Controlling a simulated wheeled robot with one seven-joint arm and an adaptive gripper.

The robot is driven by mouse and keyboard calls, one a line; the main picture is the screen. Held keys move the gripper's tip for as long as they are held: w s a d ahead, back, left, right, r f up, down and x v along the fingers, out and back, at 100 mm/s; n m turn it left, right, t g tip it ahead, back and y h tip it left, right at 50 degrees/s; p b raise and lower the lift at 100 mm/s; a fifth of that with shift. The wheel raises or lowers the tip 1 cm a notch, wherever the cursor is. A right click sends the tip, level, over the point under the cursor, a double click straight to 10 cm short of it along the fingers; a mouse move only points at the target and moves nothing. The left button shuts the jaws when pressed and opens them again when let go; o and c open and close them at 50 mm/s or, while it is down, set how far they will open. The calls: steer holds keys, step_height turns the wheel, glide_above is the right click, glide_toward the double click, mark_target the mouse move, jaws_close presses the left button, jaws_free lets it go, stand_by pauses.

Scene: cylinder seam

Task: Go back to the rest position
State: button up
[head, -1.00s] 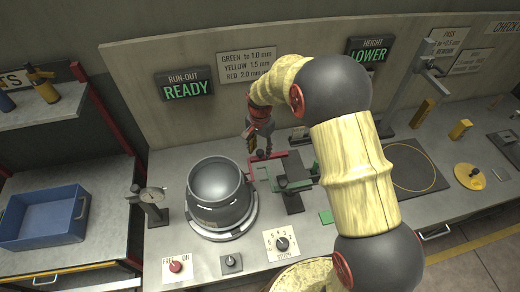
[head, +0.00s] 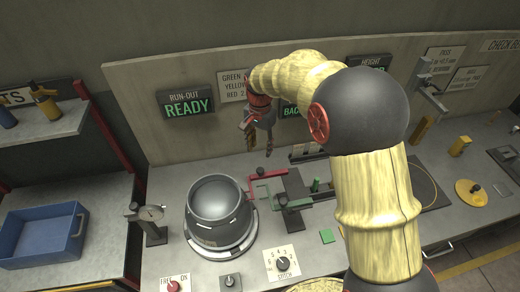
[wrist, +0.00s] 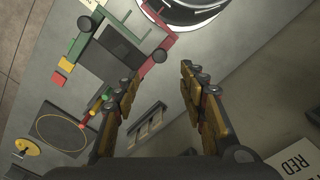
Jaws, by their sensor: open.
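My gripper (head: 258,143) hangs above the back of the bench, in front of the wall signs, with nothing between its fingers. In the wrist view its two fingers (wrist: 160,80) stand well apart, and the gap between them is empty. My yellow and dark arm fills the right middle of the head view and hides part of the bench and a sign behind it.
A grey cylinder (head: 218,208) sits on a round base on the bench. Right of it is a red and green fixture (head: 290,200). A dial gauge stand (head: 150,222) is at left, beside a blue bin (head: 38,238). The wall (head: 150,70) is close behind.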

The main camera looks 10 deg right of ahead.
stand_by(0.4)
steer(key=s+d+n+t+b, duration=0.1)
steer(key=s+b, duration=0.4)
steer(key=s, duration=0.5)
steer(key=s+d+r+n+t+b, duration=0.1)
steer(key=s+n+b, duration=0.3)
steer(key=s, duration=0.6)
steer(key=s+d+n+t+b, duration=0.3)
steer(key=s+n+b, duration=0.1)
steer(key=s, duration=0.6)
steer(key=shift+s+r+t+b, duration=0.3)
steer(key=shift+s+r+b, duration=0.1)
steer(key=shift+b, duration=0.4)
steer(key=shift+w, duration=0.1)
